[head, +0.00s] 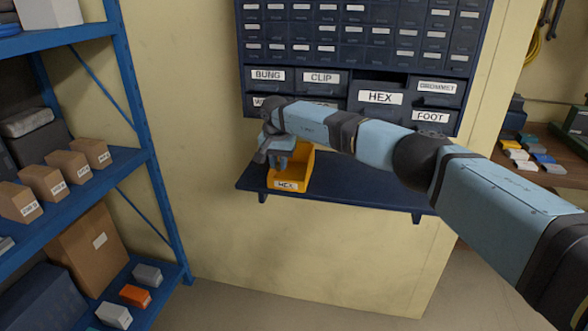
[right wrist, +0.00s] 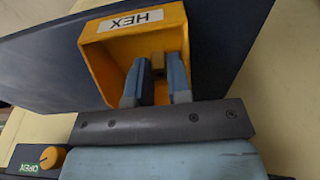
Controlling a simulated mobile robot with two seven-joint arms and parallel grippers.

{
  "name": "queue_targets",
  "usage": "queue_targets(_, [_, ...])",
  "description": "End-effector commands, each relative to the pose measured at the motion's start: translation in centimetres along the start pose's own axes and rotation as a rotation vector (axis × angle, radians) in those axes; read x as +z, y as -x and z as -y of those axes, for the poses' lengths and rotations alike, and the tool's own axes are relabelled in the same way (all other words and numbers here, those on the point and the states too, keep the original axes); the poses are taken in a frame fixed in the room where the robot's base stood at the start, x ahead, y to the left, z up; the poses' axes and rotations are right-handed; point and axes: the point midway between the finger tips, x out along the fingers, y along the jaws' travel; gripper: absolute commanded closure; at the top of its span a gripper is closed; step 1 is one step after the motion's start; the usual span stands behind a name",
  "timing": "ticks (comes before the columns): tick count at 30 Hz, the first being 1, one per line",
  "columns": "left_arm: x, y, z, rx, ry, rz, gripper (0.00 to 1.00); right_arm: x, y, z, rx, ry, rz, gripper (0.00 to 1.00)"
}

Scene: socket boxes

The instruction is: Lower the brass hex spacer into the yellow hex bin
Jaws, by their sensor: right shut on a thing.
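The yellow bin (head: 290,184), labelled HEX, sits on the dark blue ledge below the drawer cabinet. It also fills the middle of the right wrist view (right wrist: 96,62), with its label upside down. My right gripper (head: 279,162) points down over the bin in the head view. In the right wrist view its two blue fingers reach into the bin's opening and are shut on the small brass hex spacer (right wrist: 158,62). The spacer is mostly hidden between the fingertips. I cannot tell whether it touches the bin floor. My left gripper is not in view.
The dark blue ledge (head: 360,190) is bare right of the bin. The cabinet (head: 352,40) with labelled drawers rises behind my right arm; its HEX drawer (head: 380,97) sits forward. A blue shelf rack (head: 140,100) with boxes stands at the left.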

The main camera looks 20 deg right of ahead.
Motion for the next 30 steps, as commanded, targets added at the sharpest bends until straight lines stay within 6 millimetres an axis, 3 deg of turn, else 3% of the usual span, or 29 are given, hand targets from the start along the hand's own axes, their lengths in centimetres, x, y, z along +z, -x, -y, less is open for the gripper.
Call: queue_targets(30, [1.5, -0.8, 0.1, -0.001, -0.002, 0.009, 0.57, 0.2, -1.8, 0.0, 0.000, 0.000, 0.000, 1.00])
